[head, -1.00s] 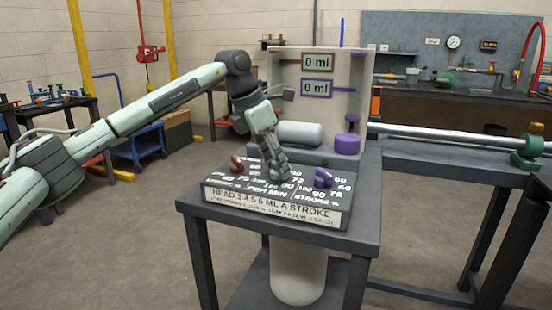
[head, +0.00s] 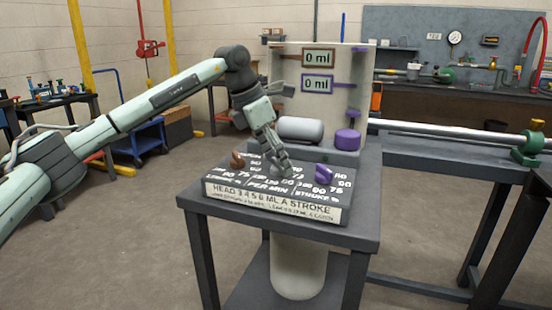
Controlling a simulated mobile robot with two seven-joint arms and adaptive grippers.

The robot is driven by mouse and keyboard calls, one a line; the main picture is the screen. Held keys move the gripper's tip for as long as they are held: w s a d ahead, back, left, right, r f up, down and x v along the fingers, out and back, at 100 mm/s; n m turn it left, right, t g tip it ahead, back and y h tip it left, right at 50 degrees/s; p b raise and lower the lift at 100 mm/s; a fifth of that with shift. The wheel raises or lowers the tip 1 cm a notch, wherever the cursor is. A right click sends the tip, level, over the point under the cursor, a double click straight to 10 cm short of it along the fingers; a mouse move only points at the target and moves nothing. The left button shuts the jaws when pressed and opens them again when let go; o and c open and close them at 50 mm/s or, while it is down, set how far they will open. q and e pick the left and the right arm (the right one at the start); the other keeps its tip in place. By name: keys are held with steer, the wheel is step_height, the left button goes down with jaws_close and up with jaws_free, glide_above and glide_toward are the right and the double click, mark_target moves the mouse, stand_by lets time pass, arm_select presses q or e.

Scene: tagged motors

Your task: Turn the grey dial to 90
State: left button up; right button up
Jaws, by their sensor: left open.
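The sloped control panel (head: 318,203) on the grey table carries a brown dial (head: 238,160) at left and a purple dial (head: 325,171) at right, with printed numbers around them. My left gripper (head: 280,168) reaches down to the middle of the panel, between these two dials. Its jaws are open. The grey dial cannot be made out; the gripper covers the middle position, so its pointer and setting are hidden. I cannot tell whether the fingers touch it. My right gripper is out of view.
Behind the panel stand a pale backboard (head: 341,105) with two "0 ml" displays, a grey cylinder (head: 300,129) and a purple cylinder (head: 347,139). A long metal pipe (head: 450,131) runs over the bench at right. The floor around the table is open.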

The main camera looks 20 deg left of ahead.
arm_select(q)
steer(key=shift+r, duration=0.1)
steer(key=v, duration=1.2)
